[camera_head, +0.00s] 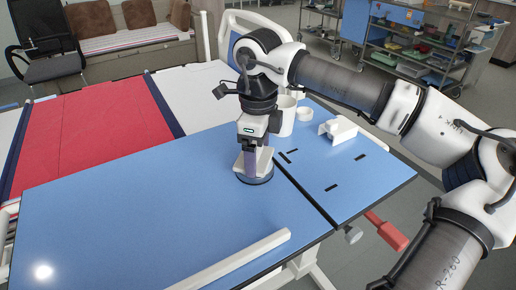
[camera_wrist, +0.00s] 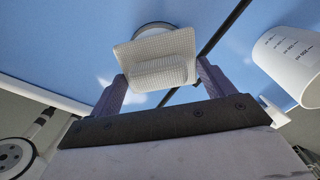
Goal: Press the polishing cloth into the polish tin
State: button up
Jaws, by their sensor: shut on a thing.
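The polishing cloth (camera_head: 264,160) is a pale, folded pad with a raised ridge, seen from above in the wrist view (camera_wrist: 180,50). My gripper (camera_head: 256,157) points down over the blue table, its purple fingers on either side of the cloth's ridge; it is shut on the cloth in the wrist view (camera_wrist: 161,73). The polish tin (camera_head: 254,181) is a low, round, dark-rimmed tin directly beneath the cloth. Its far rim shows past the cloth in the wrist view (camera_wrist: 152,26). The cloth covers most of the tin, and I cannot tell whether it touches the polish.
A white holder (camera_head: 338,130) is farther right. A white bar (camera_head: 235,262) lies along the front. The blue tabletop (camera_head: 120,215) on the left is clear.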

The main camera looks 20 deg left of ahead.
jog(key=shift+f+b, duration=0.5)
jog(key=shift+f, duration=0.05)
dwell(1.4)
jog(key=shift+r+p, duration=2.4)
jog(key=shift+r, duration=1.2)
jog(key=shift+f, duration=0.1)
